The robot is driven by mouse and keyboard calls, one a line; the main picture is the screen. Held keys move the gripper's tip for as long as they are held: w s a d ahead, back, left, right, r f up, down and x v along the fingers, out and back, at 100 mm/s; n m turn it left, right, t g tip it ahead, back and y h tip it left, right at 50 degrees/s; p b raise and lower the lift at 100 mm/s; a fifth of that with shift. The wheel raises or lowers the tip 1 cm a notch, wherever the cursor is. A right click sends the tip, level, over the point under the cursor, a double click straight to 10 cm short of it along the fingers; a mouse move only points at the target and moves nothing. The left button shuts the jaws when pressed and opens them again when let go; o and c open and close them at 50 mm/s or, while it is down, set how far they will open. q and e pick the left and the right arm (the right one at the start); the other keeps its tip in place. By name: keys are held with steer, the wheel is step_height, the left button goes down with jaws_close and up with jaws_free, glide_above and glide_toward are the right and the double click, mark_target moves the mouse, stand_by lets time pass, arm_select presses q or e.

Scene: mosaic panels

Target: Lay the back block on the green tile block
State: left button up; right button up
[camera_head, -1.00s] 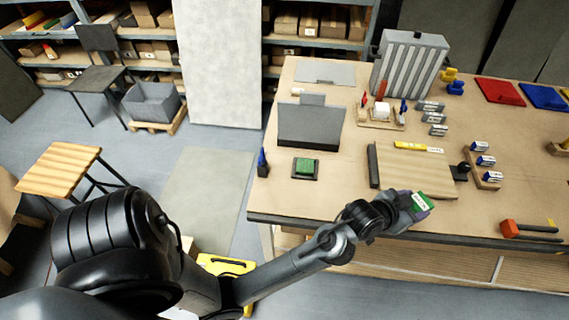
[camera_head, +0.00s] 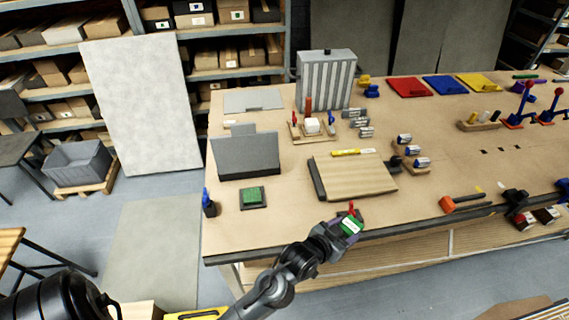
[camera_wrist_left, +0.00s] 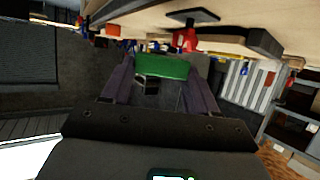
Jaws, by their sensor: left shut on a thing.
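My left gripper (camera_head: 343,229) is shut on a small green block with a white label (camera_head: 352,226), near the table's front edge and in front of the wooden board. The label is too small to read. In the left wrist view the green block (camera_wrist_left: 160,67) sits between the two fingers, and a dark part shows beneath it. The green tile block (camera_head: 253,196) lies in a dark square base at the left front of the table. My held block is to the right of it and apart from it. My right gripper is not in view.
A wooden board (camera_head: 352,176) lies behind my left gripper. A grey upright panel (camera_head: 246,155) stands behind the green tile block. A dark holder with a blue top (camera_head: 208,204) stands to its left. An orange-headed hammer (camera_head: 462,201) lies to the right. Bare tabletop lies between tile and gripper.

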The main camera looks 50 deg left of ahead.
arm_select(q)
steer(key=shift+s+f, duration=0.35)
steer(key=s+r+p, duration=0.4)
steer(key=r+p, duration=0.5)
steer(key=p, duration=0.1)
steer(key=s+r+p, duration=0.4)
steer(key=r+p, duration=0.5)
steer(key=p, duration=0.2)
steer(key=shift+r, duration=0.3)
